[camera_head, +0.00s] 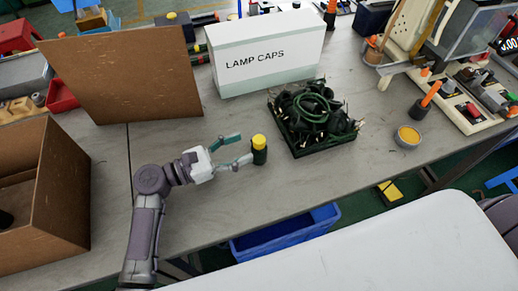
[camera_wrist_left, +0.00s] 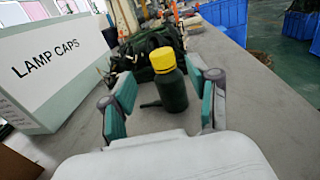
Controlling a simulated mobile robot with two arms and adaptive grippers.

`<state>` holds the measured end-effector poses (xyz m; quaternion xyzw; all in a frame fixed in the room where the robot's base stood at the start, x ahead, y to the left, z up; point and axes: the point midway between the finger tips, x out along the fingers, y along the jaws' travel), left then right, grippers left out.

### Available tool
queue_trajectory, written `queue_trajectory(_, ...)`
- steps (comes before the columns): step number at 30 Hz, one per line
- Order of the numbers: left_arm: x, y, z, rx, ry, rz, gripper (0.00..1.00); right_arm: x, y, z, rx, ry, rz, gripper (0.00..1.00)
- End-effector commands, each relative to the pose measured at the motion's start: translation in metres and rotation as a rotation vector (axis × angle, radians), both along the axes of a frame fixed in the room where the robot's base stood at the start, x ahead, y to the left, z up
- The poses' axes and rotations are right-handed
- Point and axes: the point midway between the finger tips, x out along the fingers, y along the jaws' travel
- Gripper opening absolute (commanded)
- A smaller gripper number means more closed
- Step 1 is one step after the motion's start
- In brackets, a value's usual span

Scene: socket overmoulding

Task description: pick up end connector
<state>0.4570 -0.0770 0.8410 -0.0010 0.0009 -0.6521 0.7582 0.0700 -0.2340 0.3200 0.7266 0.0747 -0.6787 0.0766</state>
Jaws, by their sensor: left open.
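My left gripper (camera_head: 245,147) is open, just left of a dark bottle with a yellow cap (camera_head: 259,150) standing upright on the grey table. In the left wrist view the same bottle (camera_wrist_left: 170,92) shows between and slightly beyond the two teal fingers (camera_wrist_left: 168,90); I cannot tell whether either touches it. A dark tray (camera_head: 322,144) of coiled green-black cables lies right of the bottle. Cable ends stick out at its edges; I cannot single out one end connector. The cable heap also shows behind the bottle in the left wrist view (camera_wrist_left: 146,48). My right gripper is not in view.
A white LAMP CAPS box (camera_head: 265,55) stands behind the tray. A brown board (camera_head: 122,75) and an open brown box (camera_head: 72,190) are at left. A small yellow-filled cup (camera_head: 408,136) and a machine (camera_head: 455,70) are at right. The table's front strip is clear.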

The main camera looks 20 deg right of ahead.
Motion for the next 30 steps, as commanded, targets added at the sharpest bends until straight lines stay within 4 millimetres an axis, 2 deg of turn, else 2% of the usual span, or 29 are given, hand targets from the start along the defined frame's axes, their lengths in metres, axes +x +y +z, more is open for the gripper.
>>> queue_trajectory(7, 0.001, -0.023, 0.002, -0.002, -0.001, -0.002, 0.6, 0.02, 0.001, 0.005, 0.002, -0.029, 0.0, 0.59)
queue_trajectory(13, 0.003, -0.051, 0.001, 0.0, 0.0, 0.0, 0.6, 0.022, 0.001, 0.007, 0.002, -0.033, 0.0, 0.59)
queue_trajectory(22, 0.004, -0.057, 0.0, 0.001, -0.002, 0.002, 0.6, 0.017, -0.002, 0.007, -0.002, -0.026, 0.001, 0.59)
queue_trajectory(23, 0.004, -0.057, 0.0, 0.002, -0.002, 0.001, 0.57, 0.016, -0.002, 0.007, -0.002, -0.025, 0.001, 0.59)
queue_trajectory(30, 0.004, -0.056, 0.0, 0.002, -0.002, 0.001, 0.17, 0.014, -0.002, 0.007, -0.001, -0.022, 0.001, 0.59)
